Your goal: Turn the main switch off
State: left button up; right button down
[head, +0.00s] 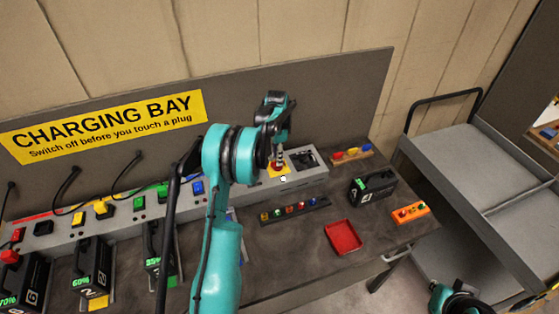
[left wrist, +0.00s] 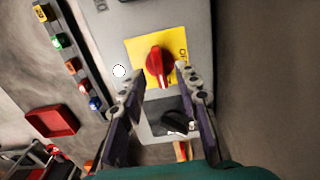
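The main switch (head: 277,168) is a red rotary knob on a yellow plate at the right end of the grey charging panel. In the left wrist view the red knob (left wrist: 160,67) stands near the picture's centre, its handle roughly along the view's vertical. My left gripper (head: 280,155) is above the switch, pointing down. In the left wrist view its two fingers (left wrist: 160,80) are spread, one on each side below the knob, with nothing held. I cannot tell whether they touch the knob. A teal part of my right arm shows at bottom right; its gripper is not visible.
A dark recess with a black handle (left wrist: 175,122) lies beside the switch plate. Batteries (head: 92,270) stand along the panel at left. A red tray (head: 343,237), a rack of coloured pieces (head: 295,209) and a black battery (head: 372,188) are on the bench. A grey cart (head: 470,160) stands right.

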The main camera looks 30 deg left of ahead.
pick_arm(q)
jog(key=shift+w+d+f, duration=0.1)
jog(key=shift+f, duration=1.05)
grip_shut()
